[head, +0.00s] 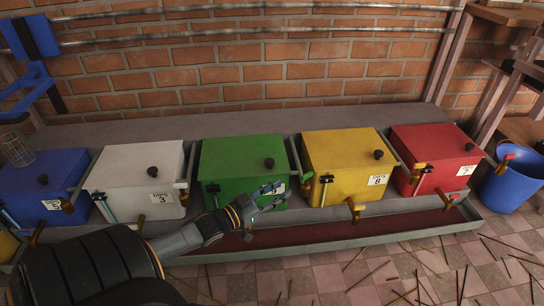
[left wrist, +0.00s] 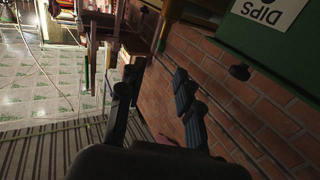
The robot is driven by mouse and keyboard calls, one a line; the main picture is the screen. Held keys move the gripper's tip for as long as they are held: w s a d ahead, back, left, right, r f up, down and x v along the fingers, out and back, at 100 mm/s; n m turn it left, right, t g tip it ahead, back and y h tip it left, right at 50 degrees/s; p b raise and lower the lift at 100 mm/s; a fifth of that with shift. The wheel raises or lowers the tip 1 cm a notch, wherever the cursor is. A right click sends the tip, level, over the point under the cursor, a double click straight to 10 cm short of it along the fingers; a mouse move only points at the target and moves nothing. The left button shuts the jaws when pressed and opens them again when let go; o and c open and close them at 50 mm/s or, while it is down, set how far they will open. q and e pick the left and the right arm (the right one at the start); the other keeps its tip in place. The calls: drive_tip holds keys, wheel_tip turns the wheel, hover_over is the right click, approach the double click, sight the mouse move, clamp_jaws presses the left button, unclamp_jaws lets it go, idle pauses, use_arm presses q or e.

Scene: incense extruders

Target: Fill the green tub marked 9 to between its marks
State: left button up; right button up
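The green tub (head: 235,160) stands mid-row in the head view, with a black knob on its lid. A sight tube (head: 214,197) with a black bracket is at its front left, and an orange-brown tap (head: 248,236) is low at its front. My left gripper (head: 281,193) is in front of the tub's right front, hiding most of its label. Its fingers are apart with nothing between them. In the left wrist view the open fingers (left wrist: 158,72) show, with a green box (left wrist: 285,50) marked DIPS at the upper right. The tub's level cannot be read. My right gripper is out of view.
A white tub (head: 135,165) and a blue tub (head: 35,190) stand to the left; a yellow tub (head: 340,160) and a red tub (head: 435,150) to the right. A long tray (head: 400,226) runs below. A blue bucket (head: 513,185) stands at the right. Sticks litter the tiled floor.

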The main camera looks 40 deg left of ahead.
use_arm(q)
drive_tip(key=shift+s+a, duration=0.15)
drive_tip(key=shift+s, duration=0.8)
